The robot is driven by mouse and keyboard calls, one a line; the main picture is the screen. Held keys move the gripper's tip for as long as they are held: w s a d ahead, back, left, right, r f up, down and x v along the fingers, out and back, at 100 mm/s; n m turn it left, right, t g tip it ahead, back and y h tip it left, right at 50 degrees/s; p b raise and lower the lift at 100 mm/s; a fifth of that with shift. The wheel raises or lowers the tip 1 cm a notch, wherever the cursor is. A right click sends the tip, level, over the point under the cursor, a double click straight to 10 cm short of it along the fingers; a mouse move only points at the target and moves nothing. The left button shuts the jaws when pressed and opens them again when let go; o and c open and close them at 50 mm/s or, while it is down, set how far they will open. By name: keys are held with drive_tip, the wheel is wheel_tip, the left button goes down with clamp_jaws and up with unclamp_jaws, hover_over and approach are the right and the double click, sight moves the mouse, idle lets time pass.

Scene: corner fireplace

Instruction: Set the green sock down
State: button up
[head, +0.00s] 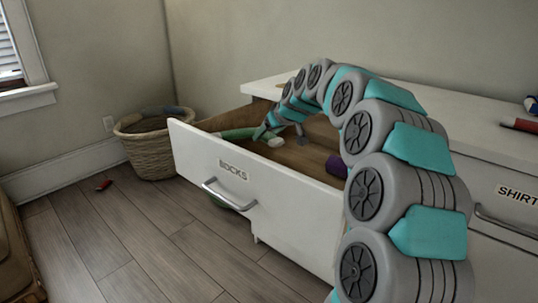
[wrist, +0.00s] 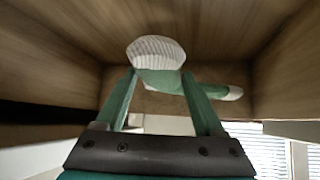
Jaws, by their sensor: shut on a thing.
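The green sock (head: 238,133) with white ends is inside the open drawer (head: 270,195) labelled SOCKS, near its left end. My gripper (head: 268,130) reaches down into the drawer at the sock. In the wrist view my gripper (wrist: 158,76) has its two teal fingers on either side of the sock's green middle (wrist: 160,84), shut on it. The ribbed white cuff (wrist: 157,50) and the white toe (wrist: 235,93) stick out past the fingers. I cannot tell whether the sock touches the drawer floor.
A purple item (head: 336,166) lies in the drawer, partly behind my arm. A wicker basket (head: 152,155) with cloth stands left of the drawer. A small red item (head: 104,185) and a partly hidden green item (head: 228,204) lie on the wooden floor.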

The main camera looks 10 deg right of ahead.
drive_tip(key=shift+f, duration=3.45)
drive_tip(key=shift+f, duration=0.1)
drive_tip(key=o, duration=1.3)
drive_tip(key=shift+r, duration=0.2)
drive_tip(key=v, duration=1.2)
drive_tip(key=shift+f, duration=0.1)
